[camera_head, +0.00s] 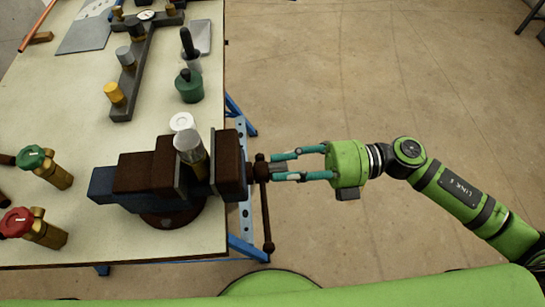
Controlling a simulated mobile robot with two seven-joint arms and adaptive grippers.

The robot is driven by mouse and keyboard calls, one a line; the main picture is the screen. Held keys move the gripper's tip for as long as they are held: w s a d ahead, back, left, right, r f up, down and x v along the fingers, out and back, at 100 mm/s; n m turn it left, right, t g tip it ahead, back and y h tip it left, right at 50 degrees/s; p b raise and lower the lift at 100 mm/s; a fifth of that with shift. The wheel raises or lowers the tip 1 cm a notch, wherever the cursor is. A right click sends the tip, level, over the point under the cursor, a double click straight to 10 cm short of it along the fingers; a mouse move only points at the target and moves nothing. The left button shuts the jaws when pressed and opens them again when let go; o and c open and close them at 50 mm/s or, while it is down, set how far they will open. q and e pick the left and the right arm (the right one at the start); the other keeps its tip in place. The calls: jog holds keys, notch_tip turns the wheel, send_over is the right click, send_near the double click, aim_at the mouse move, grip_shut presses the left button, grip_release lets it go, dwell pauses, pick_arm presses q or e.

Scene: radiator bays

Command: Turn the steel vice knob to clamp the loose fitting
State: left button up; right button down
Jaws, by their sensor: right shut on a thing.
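The vice (148,172) stands at the right edge of the bench, with a dark blue body and rust-brown blocks. A fitting with a silver upper part and brass lower part (188,142) stands upright between its jaws; whether both jaws touch it is hard to tell. The steel vice knob (279,169) sticks out to the right of the vice. My right gripper (273,167) comes in from the right, its teal fingers shut on the knob from both sides. My left gripper is not in view.
A brown handle bar (266,218) hangs at the vice's right end, close to my fingers. Green-capped (48,166) and red-capped (36,227) brass valves stand left. A manifold (137,67) and green bottle (189,86) stand behind. The floor right of the bench is clear.

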jog(key=m+p, duration=1)
jog(key=m, duration=0.2)
jog(key=shift+f, duration=0.1)
jog(key=c, duration=1.1)
grip_release()
jog(key=shift+d, duration=0.15)
